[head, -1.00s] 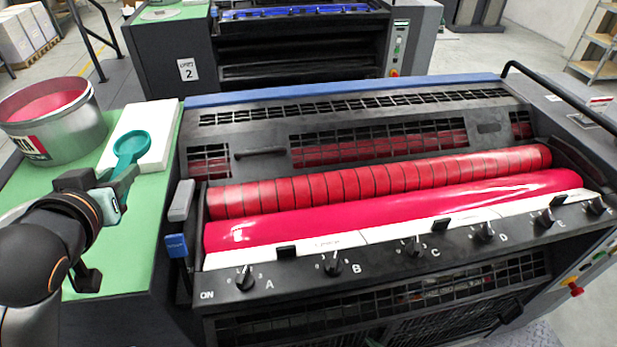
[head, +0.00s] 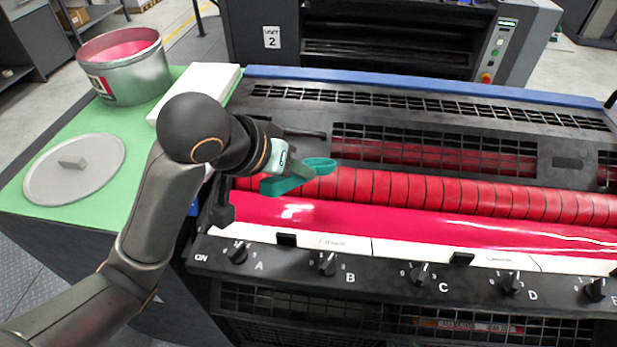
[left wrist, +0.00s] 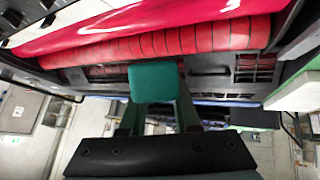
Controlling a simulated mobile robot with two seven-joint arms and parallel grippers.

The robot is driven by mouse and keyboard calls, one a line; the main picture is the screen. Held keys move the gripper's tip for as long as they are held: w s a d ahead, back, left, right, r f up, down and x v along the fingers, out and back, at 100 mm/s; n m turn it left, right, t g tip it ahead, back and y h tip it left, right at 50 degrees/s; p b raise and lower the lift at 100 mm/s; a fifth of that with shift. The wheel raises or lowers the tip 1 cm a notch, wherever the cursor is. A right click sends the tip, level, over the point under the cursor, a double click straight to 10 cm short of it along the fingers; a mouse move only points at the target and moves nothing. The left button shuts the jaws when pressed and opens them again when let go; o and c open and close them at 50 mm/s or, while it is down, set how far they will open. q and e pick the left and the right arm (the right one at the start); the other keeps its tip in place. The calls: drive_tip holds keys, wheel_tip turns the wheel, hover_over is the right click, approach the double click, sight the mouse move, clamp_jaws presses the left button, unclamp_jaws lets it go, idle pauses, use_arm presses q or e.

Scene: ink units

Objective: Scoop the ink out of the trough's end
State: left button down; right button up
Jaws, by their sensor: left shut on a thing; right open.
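The ink trough of the press holds glossy magenta ink (head: 400,226) along its length, behind the keys lettered A, B, C, D. A segmented red roller (head: 420,194) lies behind it. My left gripper (head: 279,163) is shut on a teal scoop (head: 287,186) and holds it over the left end of the roller and trough. Whether the scoop touches ink cannot be told. In the left wrist view the scoop (left wrist: 152,82) shows between the fingers, with roller and ink beyond. My right gripper is not in view.
An ink tin (head: 135,80) with magenta ink, a round grey lid (head: 75,170) and a white slab (head: 205,80) stand on the green side top (head: 40,195) at left. Black grid guards (head: 430,150) lie behind the roller. Ink keys (head: 327,264) line the front edge.

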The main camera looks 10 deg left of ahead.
use_arm(q)
drive_tip(key=shift+m+g, duration=0.3)
drive_tip(key=shift+g, duration=0.5)
drive_tip(key=d+f+b, duration=0.1)
drive_tip(key=f, duration=0.5)
drive_tip(key=d+f+b, duration=0.1)
drive_tip(key=f, duration=0.3)
drive_tip(key=shift+d+b, duration=0.3)
drive_tip(key=shift+b, duration=0.05)
drive_tip(key=shift+w+d+f, duration=0.1)
drive_tip(key=shift+w+f, duration=0.05)
drive_tip(key=shift+f, duration=0.5)
drive_tip(key=shift+f, duration=1.05)
